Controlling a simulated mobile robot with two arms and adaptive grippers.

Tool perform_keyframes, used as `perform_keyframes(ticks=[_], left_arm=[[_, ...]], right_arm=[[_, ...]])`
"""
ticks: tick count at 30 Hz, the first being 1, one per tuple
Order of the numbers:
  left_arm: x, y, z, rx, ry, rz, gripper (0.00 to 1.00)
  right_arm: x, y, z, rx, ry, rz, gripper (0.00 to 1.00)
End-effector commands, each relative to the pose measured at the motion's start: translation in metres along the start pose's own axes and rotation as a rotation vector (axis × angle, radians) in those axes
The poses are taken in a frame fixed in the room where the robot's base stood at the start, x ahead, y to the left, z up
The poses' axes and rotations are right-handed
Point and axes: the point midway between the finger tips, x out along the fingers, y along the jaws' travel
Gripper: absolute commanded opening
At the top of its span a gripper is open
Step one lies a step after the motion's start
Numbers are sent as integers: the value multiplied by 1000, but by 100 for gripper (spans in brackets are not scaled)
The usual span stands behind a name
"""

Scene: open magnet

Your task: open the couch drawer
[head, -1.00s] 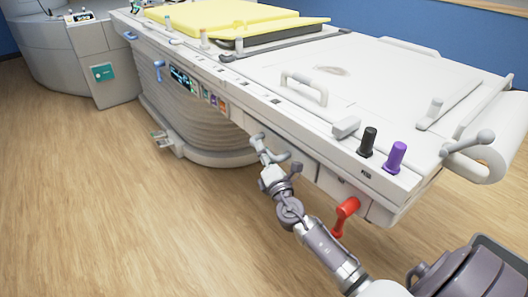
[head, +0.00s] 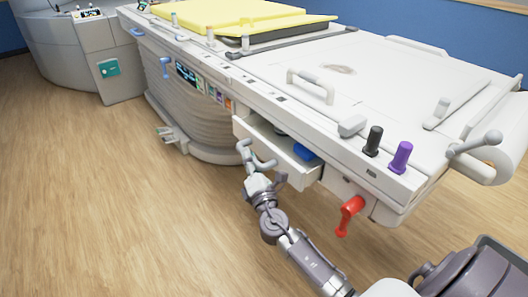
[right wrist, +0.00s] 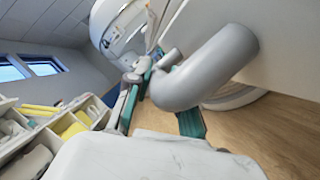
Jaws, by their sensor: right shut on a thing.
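The couch drawer (head: 297,172) is a white drawer in the long side of the white couch (head: 350,95). It stands partly pulled out, with its inside showing from above. My right gripper (head: 258,166) is shut on the grey drawer handle (head: 243,147) at the drawer's front. In the right wrist view the curved grey handle (right wrist: 215,65) runs between the gripper's teal-edged fingers (right wrist: 160,108). The fingertips are partly hidden by the handle. My left gripper is not in view.
A blue item (head: 304,151) and a dark item lie in the drawer. A red lever (head: 349,212) hangs right of it; black (head: 373,141) and purple (head: 400,156) knobs stand on the couch edge. The wooden floor (head: 120,220) at the left is clear.

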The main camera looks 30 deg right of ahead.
Motion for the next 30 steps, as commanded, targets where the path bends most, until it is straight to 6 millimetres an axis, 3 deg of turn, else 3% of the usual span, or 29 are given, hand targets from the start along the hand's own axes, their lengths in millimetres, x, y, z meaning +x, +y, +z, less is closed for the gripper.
perform_keyframes(ticks=[2, 15, 22, 30], left_arm=[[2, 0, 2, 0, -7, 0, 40], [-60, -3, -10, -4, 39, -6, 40], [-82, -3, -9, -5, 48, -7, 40], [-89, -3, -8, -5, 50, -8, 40]], right_arm=[[-8, 11, -19, 7, 3, -1, 0], [-39, 65, -95, 3, 3, -1, 0], [-47, 79, -113, 1, 2, -2, 0], [-49, 84, -118, -1, 2, -2, 0]])
